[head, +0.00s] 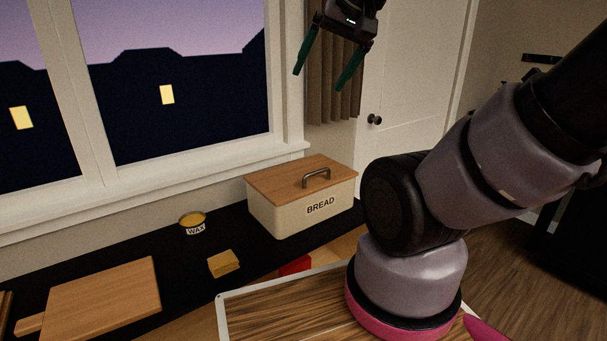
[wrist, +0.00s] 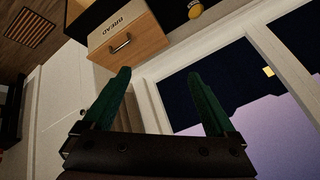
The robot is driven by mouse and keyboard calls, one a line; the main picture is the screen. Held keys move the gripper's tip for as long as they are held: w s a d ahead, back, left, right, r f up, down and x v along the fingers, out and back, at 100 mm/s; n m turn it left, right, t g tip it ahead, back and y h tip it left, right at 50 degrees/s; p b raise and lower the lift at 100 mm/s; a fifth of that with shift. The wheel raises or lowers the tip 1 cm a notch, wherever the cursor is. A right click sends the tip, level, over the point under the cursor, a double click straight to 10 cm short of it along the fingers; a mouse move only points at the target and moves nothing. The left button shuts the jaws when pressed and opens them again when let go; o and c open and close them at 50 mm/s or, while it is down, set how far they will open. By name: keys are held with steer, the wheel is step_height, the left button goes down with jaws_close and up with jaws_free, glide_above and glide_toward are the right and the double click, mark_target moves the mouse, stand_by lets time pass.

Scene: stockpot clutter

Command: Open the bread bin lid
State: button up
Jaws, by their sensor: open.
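The bread bin (head: 290,214) is a cream box marked BREAD, standing on the black counter below the window. Its wooden lid (head: 275,178) lies flat and closed on top, with a metal bar handle (head: 316,178). My gripper (head: 317,80) is high above and behind the bin in the head view, its two green fingers spread apart with nothing between them. In the wrist view the open fingers (wrist: 158,88) point toward the bin; the lid (wrist: 148,42) and handle (wrist: 121,43) show beyond them, clear of the fingertips.
A wax tin (head: 194,225), a folded yellow cloth (head: 223,263) and a wooden cutting board (head: 100,298) lie on the counter left of the bin. A red item (head: 295,265) sits in front of the bin. A white door (head: 412,90) stands behind.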

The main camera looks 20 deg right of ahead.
steer(key=c, duration=0.5)
steer(key=shift+w, duration=0.4)
steer(key=shift+c, duration=0.7)
steer(key=m+g+h, duration=0.1)
steer(key=m+g, duration=0.4)
steer(key=m, duration=0.6)
glide_above(316, 173)
steer(key=s, duration=0.2)
steer(key=s+d+x, duration=0.1)
steer(key=s+x, duration=0.1)
steer(key=x, duration=0.9)
steer(key=s+d+f+x, duration=0.1)
steer(key=s+x, duration=0.1)
steer(key=x, duration=1.8)
steer(key=shift+w+d+f, duration=0.15)
steer(key=shift+d, duration=0.2)
jaws_close()
